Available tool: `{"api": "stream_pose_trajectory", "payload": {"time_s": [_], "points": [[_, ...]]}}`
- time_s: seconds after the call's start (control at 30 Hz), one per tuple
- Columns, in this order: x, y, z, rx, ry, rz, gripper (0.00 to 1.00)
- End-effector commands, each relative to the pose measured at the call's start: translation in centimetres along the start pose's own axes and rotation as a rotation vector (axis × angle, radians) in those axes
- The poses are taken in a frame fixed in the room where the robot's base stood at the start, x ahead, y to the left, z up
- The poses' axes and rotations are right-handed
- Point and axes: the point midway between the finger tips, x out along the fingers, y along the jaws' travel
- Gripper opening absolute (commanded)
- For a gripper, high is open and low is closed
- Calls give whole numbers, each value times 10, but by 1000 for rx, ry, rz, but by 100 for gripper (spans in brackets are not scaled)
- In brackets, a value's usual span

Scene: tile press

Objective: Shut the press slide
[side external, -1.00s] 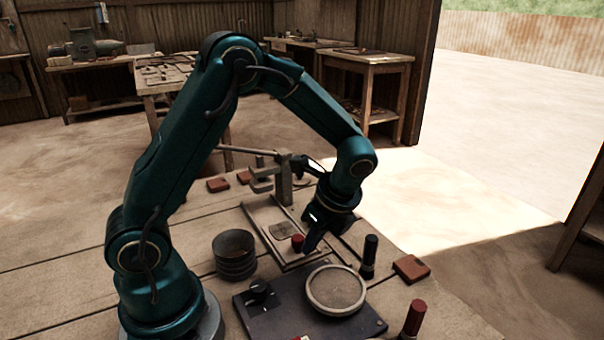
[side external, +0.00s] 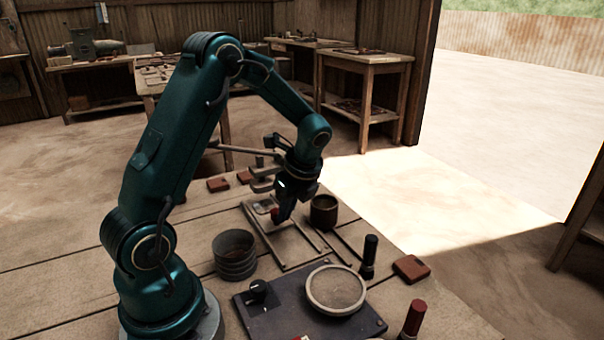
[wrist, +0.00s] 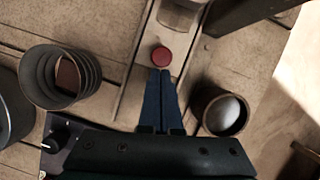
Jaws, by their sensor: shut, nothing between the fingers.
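The press (side external: 262,178), with its long lever, stands at the far end of a pale rail frame (side external: 283,268). The slide (side external: 262,206) lies in the far part of this frame, close to the press. Its red knob (wrist: 161,56) shows just ahead of my fingertips in the wrist view. My gripper (side external: 281,217) is shut and empty, its tips beside the knob on the near side. In the wrist view my gripper (wrist: 160,73) seems to touch the knob or nearly so. My gripper partly hides the knob and slide in the side view.
A brown pot (side external: 323,211) stands close right of my gripper. A ribbed grey container (side external: 235,257) stands left of the rails. A dark plate (side external: 262,318) with a round dish (side external: 336,290), a black cylinder (side external: 369,257) and a red block (side external: 411,268) are nearer. The near rail section is clear.

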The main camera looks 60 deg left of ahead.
Motion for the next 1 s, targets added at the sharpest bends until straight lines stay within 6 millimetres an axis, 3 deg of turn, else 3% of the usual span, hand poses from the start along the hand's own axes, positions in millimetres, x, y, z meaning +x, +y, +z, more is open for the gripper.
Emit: {"api": "stream_pose_trajectory", "payload": {"time_s": [0.23,0.53,0.67,0.87,1.0], "points": [[5,-3,13,1,-3,-1,0],[5,-3,12,1,-5,-1,0],[1,-4,3,3,-3,-2,0],[-13,-3,-32,6,5,-3,0],[-50,-5,-28,-4,5,-10,0]]}}
